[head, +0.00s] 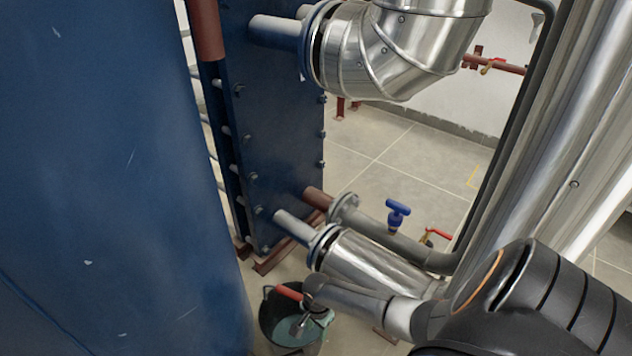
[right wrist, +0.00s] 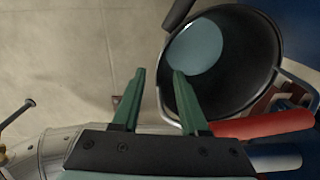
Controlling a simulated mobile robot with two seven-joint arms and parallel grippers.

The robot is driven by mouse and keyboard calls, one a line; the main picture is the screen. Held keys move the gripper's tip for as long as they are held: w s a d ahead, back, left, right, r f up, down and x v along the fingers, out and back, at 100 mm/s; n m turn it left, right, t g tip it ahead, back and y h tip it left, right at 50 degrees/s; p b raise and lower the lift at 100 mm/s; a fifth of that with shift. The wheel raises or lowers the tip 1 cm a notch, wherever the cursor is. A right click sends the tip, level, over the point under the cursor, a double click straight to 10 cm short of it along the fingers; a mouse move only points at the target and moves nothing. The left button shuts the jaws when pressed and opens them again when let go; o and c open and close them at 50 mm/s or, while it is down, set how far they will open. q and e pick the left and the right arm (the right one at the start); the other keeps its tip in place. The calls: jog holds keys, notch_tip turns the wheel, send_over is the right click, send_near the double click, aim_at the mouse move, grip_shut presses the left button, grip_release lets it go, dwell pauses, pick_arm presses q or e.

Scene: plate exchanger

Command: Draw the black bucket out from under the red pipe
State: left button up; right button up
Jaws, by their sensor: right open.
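The black bucket (head: 268,325) stands on the floor at the bottom of the head view, with pale blue-green inside. In the right wrist view the bucket (right wrist: 246,70) is at upper right, its mouth facing the camera. My right gripper (right wrist: 159,75) is open and empty. One green finger overlaps the bucket's mouth in the picture; the other is outside the rim. I cannot tell whether they touch. A reddish-brown pipe (head: 318,198) leaves the exchanger above the bucket.
A silver insulated pipe (head: 370,265) runs close to my right arm. A blue-handled valve (head: 397,212) is behind. Bare floor (right wrist: 70,50) lies left in the wrist view.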

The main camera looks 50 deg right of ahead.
aim_at(316, 339)
pick_arm(q)
jog(key=shift+w+d+f+b, duration=0.15)
jog(key=shift+f+b, duration=0.5)
jog(key=shift+f, duration=0.35)
jog(key=shift+s+d+f+b, duration=0.1)
jog(key=shift+f+b, duration=0.55)
jog(key=shift+f, duration=0.3)
pick_arm(e)
jog(key=shift+f, duration=2.3)
jog(key=shift+c, duration=0.2)
grip_shut()
pick_arm(q)
jog(key=shift+r, duration=0.1)
pick_arm(e)
jog(key=shift+r, duration=0.15)
jog(key=shift+r+p, duration=1.4)
jog(key=shift+p, duration=0.35)
pick_arm(q)
notch_tip(316, 339, up, 3)
jog(key=shift+w+r, duration=0.1)
jog(key=shift+a+y, duration=0.1)
jog(key=shift+y, duration=0.2)
